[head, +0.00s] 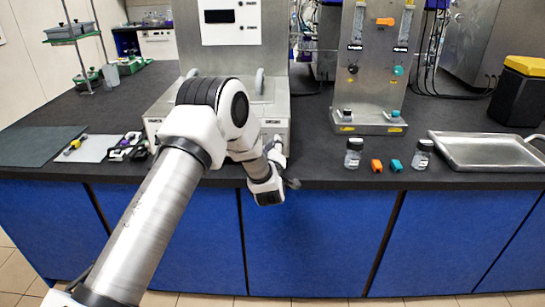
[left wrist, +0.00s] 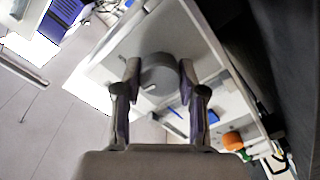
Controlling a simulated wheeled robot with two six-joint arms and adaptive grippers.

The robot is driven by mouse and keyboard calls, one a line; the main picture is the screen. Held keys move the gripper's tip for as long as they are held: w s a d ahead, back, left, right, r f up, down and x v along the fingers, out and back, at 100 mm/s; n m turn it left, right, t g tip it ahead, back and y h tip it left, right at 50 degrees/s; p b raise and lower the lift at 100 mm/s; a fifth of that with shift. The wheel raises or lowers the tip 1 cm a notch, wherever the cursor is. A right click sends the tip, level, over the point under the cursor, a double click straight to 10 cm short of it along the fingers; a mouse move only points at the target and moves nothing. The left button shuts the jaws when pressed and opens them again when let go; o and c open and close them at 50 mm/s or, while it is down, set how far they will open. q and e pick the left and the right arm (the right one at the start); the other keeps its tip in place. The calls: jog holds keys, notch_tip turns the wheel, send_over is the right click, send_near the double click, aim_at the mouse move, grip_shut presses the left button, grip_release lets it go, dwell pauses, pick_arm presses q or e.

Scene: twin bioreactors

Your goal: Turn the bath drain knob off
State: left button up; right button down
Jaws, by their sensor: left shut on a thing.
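The bath (head: 274,112) is a grey metal unit on the dark bench, partly hidden behind my left arm in the head view. My left gripper (head: 275,153) is at its front, low on the right side. In the left wrist view, the bath drain knob (left wrist: 160,76) is a round grey knob with a white mark on its face. The fingers of my left gripper (left wrist: 160,70) sit on both sides of it and are shut on it. The knob is hidden in the head view. My right gripper is in neither view.
To the right on the bench (head: 310,165) stand a metal panel unit (head: 372,60), two small jars (head: 353,152), orange (head: 377,166) and teal (head: 396,165) pieces, and a metal tray (head: 480,137). A dark mat (head: 40,145) lies at the left.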

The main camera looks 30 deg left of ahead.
pick_arm(q)
jog(key=n+b, duration=0.6)
jog(key=b, duration=0.1)
jog(key=n+b, duration=0.2)
jog(key=b, duration=0.2)
jog(key=shift+f+n, duration=0.35)
jog(key=shift+n, duration=0.05)
jog(key=shift+r+n+b, duration=0.2)
jog(key=shift+n+b, duration=0.8)
jog(key=shift+b, duration=0.4)
jog(key=o, duration=1.1)
jog(key=shift+a, duration=0.1)
jog(key=shift+o, duration=0.2)
jog(key=v, duration=1.2)
jog(key=shift+s, duration=0.1)
